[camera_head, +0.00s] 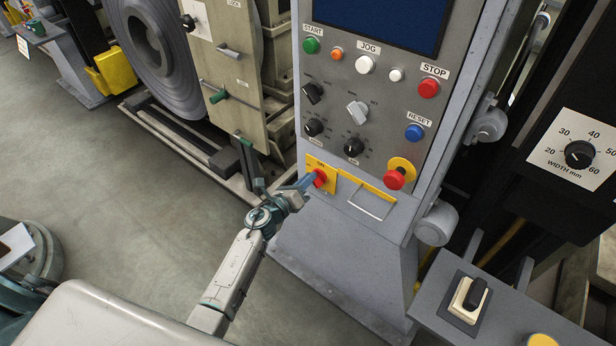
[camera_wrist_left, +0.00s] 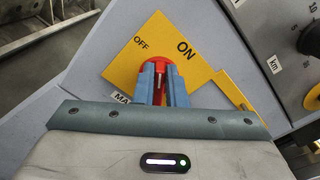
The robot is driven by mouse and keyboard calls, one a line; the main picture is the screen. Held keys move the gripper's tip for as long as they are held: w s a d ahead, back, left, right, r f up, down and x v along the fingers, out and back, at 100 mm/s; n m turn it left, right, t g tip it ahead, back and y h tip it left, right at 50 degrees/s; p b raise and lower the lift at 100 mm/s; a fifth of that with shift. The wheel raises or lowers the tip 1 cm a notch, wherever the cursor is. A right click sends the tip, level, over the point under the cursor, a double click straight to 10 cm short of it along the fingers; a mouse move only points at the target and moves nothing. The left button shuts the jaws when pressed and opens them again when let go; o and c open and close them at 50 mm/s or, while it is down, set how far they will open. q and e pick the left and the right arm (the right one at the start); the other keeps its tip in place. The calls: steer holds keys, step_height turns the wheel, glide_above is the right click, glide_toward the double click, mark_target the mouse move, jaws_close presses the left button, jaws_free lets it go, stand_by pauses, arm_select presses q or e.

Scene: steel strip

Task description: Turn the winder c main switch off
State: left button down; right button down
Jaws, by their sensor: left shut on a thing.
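The main switch is a red rotary knob (camera_head: 320,179) on a yellow plate (camera_head: 328,168), low on the left of the grey control panel. In the left wrist view the yellow plate (camera_wrist_left: 205,75) carries the words ON and OFF, and the red knob (camera_wrist_left: 160,68) sits between my blue fingers. My left gripper (camera_head: 314,183) is shut on the knob; it also shows in the left wrist view (camera_wrist_left: 163,82). The fingers hide much of the knob, so I cannot tell its exact setting. My right gripper is not in view.
The panel holds a green START button (camera_head: 311,45), a red STOP button (camera_head: 429,88), a blue RESET button (camera_head: 414,132) and several knobs. A red mushroom button (camera_head: 394,180) sits right of the switch. A metal handle (camera_head: 370,204) is nearby. The floor (camera_head: 130,200) at left is clear.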

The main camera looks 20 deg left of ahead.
arm_select(q)
steer(key=n+p, duration=0.1)
steer(key=n, duration=0.2)
steer(key=f+n+p, duration=0.1)
steer(key=n, duration=0.2)
steer(key=n+p, duration=0.1)
steer(key=n, duration=0.3)
steer(key=shift+w+a+f+p, duration=0.1)
steer(key=shift+a+f+p, duration=0.2)
steer(key=shift+a+p, duration=0.1)
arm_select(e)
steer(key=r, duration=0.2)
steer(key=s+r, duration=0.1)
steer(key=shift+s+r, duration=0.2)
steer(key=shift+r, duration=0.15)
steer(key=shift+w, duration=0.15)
arm_select(q)
steer(key=c, duration=1.5)
jaws_free()
steer(key=shift+b+v, duration=0.65)
steer(key=shift+v, duration=4.75)
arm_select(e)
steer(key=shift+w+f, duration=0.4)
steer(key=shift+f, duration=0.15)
